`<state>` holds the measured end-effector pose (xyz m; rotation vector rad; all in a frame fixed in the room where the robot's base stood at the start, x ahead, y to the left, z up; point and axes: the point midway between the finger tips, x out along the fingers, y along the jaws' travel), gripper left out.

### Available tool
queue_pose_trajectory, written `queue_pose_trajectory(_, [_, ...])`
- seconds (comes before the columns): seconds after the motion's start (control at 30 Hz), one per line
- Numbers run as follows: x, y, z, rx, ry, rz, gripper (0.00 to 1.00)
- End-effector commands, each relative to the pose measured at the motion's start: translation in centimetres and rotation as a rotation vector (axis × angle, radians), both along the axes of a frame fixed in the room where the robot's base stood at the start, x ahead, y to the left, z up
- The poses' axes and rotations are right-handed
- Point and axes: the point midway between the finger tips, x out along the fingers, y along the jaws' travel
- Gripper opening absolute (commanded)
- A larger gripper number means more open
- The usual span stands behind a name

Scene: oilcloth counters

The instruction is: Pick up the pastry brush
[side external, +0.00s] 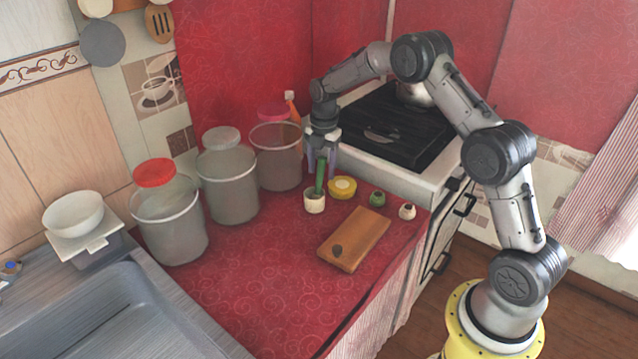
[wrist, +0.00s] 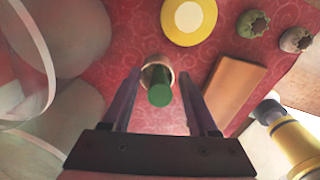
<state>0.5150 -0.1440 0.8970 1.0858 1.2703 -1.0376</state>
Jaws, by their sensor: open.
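The pastry brush appears to be the green-handled tool (side external: 320,177) standing in a small pale cup (side external: 314,204) on the red counter. Its lower end is hidden inside the cup. It leans slightly in the side view. In the wrist view the green handle (wrist: 160,95) points up toward the camera, with the cup (wrist: 157,72) below it. My gripper (side external: 322,168) points down above the cup, open, with its fingers around the upper handle. In the wrist view the open gripper (wrist: 159,82) has one finger on each side of the handle, with visible gaps.
A yellow round dish (side external: 342,188) sits just right of the cup, with small green (side external: 377,199) and pale (side external: 407,212) pots beyond. A wooden board (side external: 354,239) lies in front. Large clear jars (side external: 228,185) stand left and behind. A black stove (side external: 385,130) is behind right.

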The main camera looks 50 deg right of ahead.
Motion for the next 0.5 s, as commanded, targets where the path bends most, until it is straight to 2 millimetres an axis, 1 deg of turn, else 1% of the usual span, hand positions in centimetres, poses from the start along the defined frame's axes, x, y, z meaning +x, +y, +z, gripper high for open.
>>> queue_pose_trajectory(0.03, [0.0, 0.0, -0.8, 0.001, 0.002, 0.000, 0.59])
queue_pose_trajectory(0.17, [0.1, 0.0, -1.9, 0.000, 0.000, 0.000, 0.59])
queue_pose_trajectory(0.43, [0.1, 0.0, -2.1, 0.000, -0.001, -0.001, 0.59])
queue_pose_trajectory(0.5, [0.1, 0.0, -2.0, 0.000, -0.001, -0.001, 0.47])
